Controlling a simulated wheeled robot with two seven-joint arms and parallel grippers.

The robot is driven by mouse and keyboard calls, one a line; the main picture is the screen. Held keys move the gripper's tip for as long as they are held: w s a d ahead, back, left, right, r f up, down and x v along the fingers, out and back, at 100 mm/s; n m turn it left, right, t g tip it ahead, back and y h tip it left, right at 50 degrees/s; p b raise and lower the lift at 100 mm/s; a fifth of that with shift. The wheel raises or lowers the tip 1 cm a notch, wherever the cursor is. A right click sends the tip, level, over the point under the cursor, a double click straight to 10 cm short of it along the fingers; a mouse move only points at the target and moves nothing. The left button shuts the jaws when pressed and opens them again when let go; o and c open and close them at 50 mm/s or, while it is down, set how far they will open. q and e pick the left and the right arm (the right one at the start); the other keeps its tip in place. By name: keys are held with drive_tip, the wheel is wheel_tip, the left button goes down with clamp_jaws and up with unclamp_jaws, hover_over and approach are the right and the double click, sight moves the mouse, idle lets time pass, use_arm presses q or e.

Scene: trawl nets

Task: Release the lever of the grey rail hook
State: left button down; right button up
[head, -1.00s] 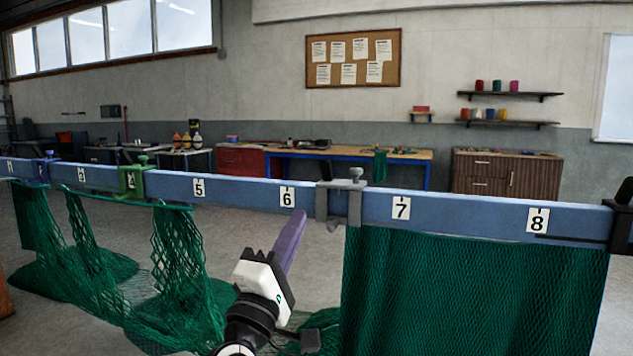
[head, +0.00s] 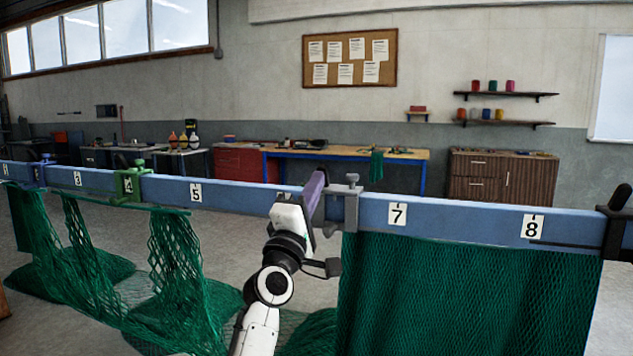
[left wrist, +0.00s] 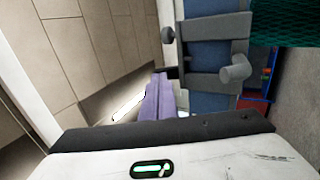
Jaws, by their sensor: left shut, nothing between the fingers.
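The grey rail hook (head: 352,207) is clamped over the blue rail between numbers 6 and 7, with a knob on top. In the left wrist view its grey body (left wrist: 213,52) crosses the rail, with a round knob at each side. My left gripper (head: 318,185) has purple fingers, shut and empty, just left of the hook in the head view. The fingertips also show in the left wrist view (left wrist: 160,78), beside the hook; I cannot tell whether they touch it. I cannot clearly make out the hook's lever. My right gripper is not in view.
The blue rail (head: 455,217) runs across the view. Green net (head: 465,290) hangs right of the grey hook, and more net hangs at left. A green hook (head: 130,183), a blue hook and a black hook (head: 616,222) are on the rail. Benches stand far behind.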

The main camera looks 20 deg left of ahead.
use_arm(q)
drive_tip(key=shift+w+r, duration=0.25)
drive_tip(key=shift+w, duration=0.15)
